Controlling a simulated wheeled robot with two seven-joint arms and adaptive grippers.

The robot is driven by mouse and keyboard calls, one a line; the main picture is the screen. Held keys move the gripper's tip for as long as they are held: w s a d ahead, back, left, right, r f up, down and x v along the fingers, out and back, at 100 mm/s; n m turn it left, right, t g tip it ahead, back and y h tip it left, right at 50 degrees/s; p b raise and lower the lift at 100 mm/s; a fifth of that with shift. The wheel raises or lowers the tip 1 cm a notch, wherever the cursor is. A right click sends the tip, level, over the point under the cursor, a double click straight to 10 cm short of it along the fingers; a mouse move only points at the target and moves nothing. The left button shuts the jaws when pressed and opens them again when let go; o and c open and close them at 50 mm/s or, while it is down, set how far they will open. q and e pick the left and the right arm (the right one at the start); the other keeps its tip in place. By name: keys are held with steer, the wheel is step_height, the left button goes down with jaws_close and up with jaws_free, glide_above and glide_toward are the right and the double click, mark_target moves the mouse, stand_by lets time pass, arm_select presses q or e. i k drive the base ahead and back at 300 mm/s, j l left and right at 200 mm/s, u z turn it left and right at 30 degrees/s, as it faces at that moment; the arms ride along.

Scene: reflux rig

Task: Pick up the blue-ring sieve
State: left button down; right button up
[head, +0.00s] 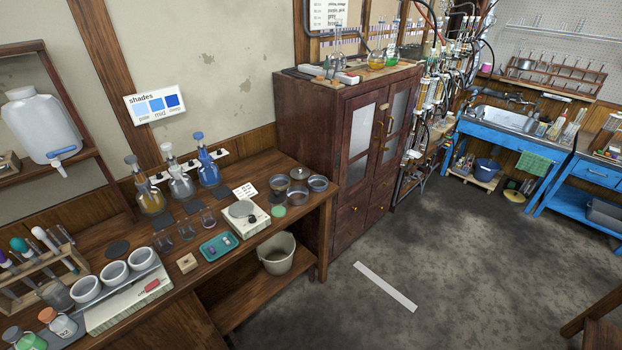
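Several round, shallow sieve-like dishes stand close together at the right end of the wooden bench. The rightmost one (318,184) has a bluish-grey rim and looks most like the blue-ring sieve, though it is too small to be sure of the ring colour. A dark dish (280,184) is at the left of the group, a brownish one (298,195) at the front, and another (299,174) at the back. Neither of my grippers is in view.
A white scale (248,222), a green disc (278,211) and a teal tray (219,246) lie left of the dishes. Stoppered flasks (208,172) stand behind. A bucket (277,254) sits below. A tall cabinet (340,150) adjoins the bench; the floor (440,240) is mostly clear.

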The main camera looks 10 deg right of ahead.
mark_target(316, 183)
steer(key=i+l+u, duration=0.35)
steer(key=l, duration=0.3)
steer(key=i+l+u, duration=0.15)
steer(key=l, duration=0.2)
steer(key=i+l+u, duration=0.15)
steer(key=l, duration=0.25)
steer(key=i+l+u, duration=0.15)
steer(key=l, duration=0.25)
